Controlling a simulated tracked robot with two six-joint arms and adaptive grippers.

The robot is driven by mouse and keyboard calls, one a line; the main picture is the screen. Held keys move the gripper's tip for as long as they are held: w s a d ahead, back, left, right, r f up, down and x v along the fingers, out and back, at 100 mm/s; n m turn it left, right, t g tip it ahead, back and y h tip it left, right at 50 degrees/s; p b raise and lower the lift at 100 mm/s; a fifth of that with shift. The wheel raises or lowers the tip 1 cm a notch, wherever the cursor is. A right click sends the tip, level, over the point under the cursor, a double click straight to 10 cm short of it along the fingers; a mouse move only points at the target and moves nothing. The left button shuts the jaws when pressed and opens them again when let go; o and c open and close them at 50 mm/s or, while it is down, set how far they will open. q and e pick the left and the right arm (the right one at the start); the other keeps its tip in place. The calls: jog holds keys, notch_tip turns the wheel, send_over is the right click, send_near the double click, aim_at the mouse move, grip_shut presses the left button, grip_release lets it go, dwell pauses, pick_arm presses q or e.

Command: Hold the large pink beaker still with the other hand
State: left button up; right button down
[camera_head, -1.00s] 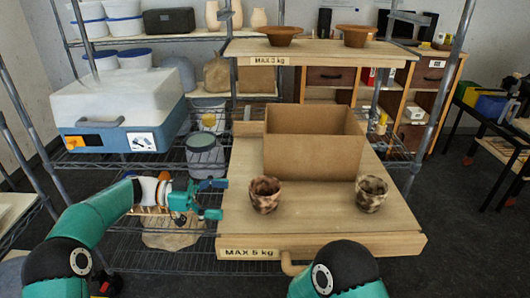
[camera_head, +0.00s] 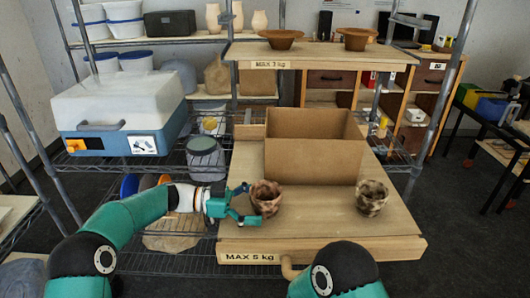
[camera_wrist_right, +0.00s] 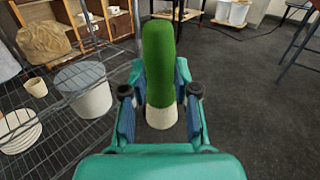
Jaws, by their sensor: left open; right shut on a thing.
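No pink beaker shows in these views. Two brown-and-cream mottled cups stand upright on the wooden board marked MAX 5 kg: the left cup (camera_head: 266,198) and the right cup (camera_head: 371,197). My left gripper (camera_head: 245,205) is open at the left side of the left cup, fingers pointing right towards it. I cannot tell whether they touch it. In the right wrist view, my right gripper (camera_wrist_right: 160,112) is shut on a green rounded cylinder (camera_wrist_right: 158,65) with a pale speckled lower end. It is outside the head view.
An open cardboard box (camera_head: 313,160) stands behind the cups. The board (camera_head: 330,238) has a clear front strip and a handle (camera_head: 290,268). A higher shelf (camera_head: 320,52) holds two brown bowls. Wire shelving (camera_head: 165,255) lies left of the board.

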pick_arm(q)
jog(key=shift+d, duration=0.5)
jog(key=c, duration=1.2)
jog(key=shift+c, duration=0.9)
jog(key=shift+s, duration=0.1)
